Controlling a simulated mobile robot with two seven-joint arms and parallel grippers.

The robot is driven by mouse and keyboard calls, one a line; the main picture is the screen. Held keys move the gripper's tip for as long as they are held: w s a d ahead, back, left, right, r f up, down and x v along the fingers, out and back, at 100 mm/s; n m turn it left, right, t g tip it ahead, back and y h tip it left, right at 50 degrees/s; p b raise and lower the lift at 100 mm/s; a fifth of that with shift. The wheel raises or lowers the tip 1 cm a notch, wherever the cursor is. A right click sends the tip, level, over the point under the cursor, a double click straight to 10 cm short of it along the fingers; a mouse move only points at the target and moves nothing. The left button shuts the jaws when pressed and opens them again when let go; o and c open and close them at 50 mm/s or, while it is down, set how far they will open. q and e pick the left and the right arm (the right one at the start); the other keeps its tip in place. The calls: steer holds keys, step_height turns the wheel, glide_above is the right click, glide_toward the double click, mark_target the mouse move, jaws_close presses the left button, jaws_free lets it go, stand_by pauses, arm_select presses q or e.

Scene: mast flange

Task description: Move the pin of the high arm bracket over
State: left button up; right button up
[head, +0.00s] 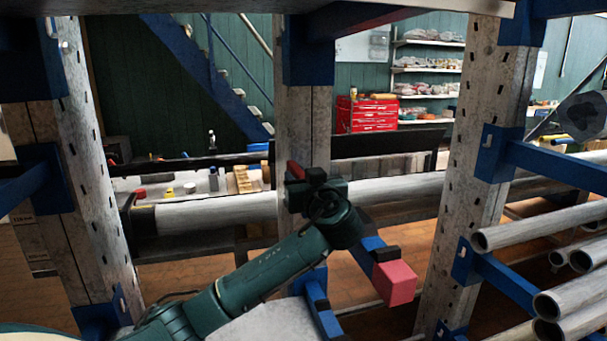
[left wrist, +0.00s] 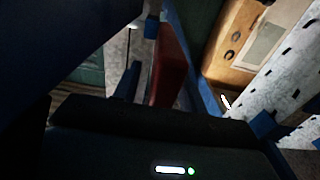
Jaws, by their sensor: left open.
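A high blue arm bracket (head: 306,52) clasps the top of the middle upright (head: 303,112). An arm with a dark red part (head: 372,16) reaches forward from it at the top edge. I cannot make out its pin in the head view. My left gripper (head: 305,174) is in front of the middle upright, below that bracket, and is open with nothing seen in it. The left wrist view is dark. It shows a dark red part (left wrist: 168,64), blue metal (left wrist: 195,72) and a small pale pin-like piece (left wrist: 226,101); I cannot tell which bracket that belongs to. My right gripper is out of view.
Slotted uprights stand left (head: 85,170) and right (head: 472,150). A lower blue arm ends in a red block (head: 396,283), close right of my left arm. Grey pipes (head: 560,235) lie on arms at right. A long pipe (head: 225,212) runs behind.

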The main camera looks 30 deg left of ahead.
arm_select(q)
jaws_close()
stand_by(0.5)
